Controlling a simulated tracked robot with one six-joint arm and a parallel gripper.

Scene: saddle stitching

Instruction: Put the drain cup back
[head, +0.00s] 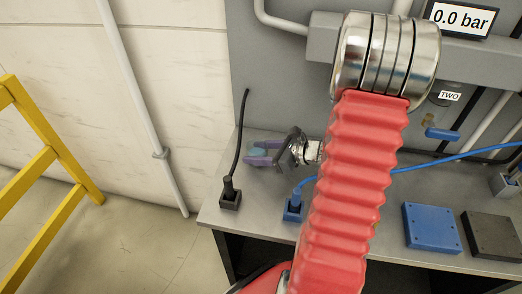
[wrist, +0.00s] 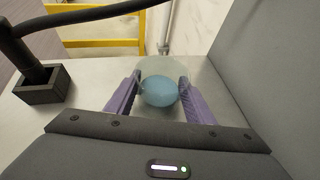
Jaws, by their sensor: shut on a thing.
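The drain cup (wrist: 160,92) looks blue, with a pale translucent round part behind it in the wrist view. My gripper (wrist: 160,80) is shut on it, with one purple finger on each side. In the head view the cup (head: 259,153) is a small teal patch between the purple fingers of my gripper (head: 255,156), above the left part of the bench. I cannot tell whether the cup touches the bench. My red arm hides the middle of the bench and part of the wall unit.
The grey bench (head: 260,222) carries a black holder (head: 230,196) with an upright cable, a blue holder (head: 293,209), a blue block (head: 431,227) and a dark block (head: 492,236). A blue handle (head: 442,134) sits below the "TWO" label (head: 450,96). The display (head: 460,18) reads 0.0 bar.

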